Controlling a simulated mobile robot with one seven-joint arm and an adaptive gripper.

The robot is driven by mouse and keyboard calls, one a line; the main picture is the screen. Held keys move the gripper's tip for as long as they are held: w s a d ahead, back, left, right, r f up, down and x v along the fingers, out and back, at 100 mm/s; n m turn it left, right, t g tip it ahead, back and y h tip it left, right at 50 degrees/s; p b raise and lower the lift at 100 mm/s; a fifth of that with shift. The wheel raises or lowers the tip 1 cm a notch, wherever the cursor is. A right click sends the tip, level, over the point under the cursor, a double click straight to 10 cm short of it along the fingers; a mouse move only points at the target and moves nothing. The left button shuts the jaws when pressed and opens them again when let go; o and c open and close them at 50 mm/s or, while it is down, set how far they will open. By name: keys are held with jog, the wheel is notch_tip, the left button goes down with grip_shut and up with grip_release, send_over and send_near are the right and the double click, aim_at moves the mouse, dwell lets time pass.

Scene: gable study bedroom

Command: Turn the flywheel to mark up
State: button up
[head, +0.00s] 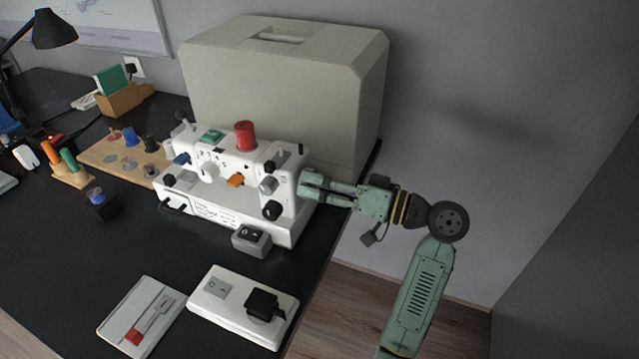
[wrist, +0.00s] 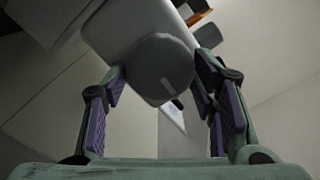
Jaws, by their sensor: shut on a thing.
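A white sewing machine (head: 230,178) stands on the dark desk with its right end towards my arm. Its round grey flywheel (wrist: 160,62) shows end-on in the wrist view. My gripper (head: 310,187) reaches in from the right at that end of the machine. In the wrist view my gripper (wrist: 163,78) has one finger on each side of the flywheel, and it is shut on it. A small light spot shows low on the flywheel's face, but I cannot tell whether it is the mark. In the head view my fingers largely hide the flywheel.
A large pale machine cover (head: 285,85) stands close behind the machine. A grey switch box (head: 251,240), a white power strip (head: 222,312) and a white plate with a red lever (head: 128,312) lie in front. The desk ends beneath my forearm.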

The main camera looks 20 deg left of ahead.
jog(key=shift+n+b, duration=0.4)
jog(key=shift+b, duration=0.35)
jog(key=o, duration=1.1)
jog(key=shift+o, duration=0.2)
jog(key=d, duration=1.2)
jog(key=shift+s, duration=0.2)
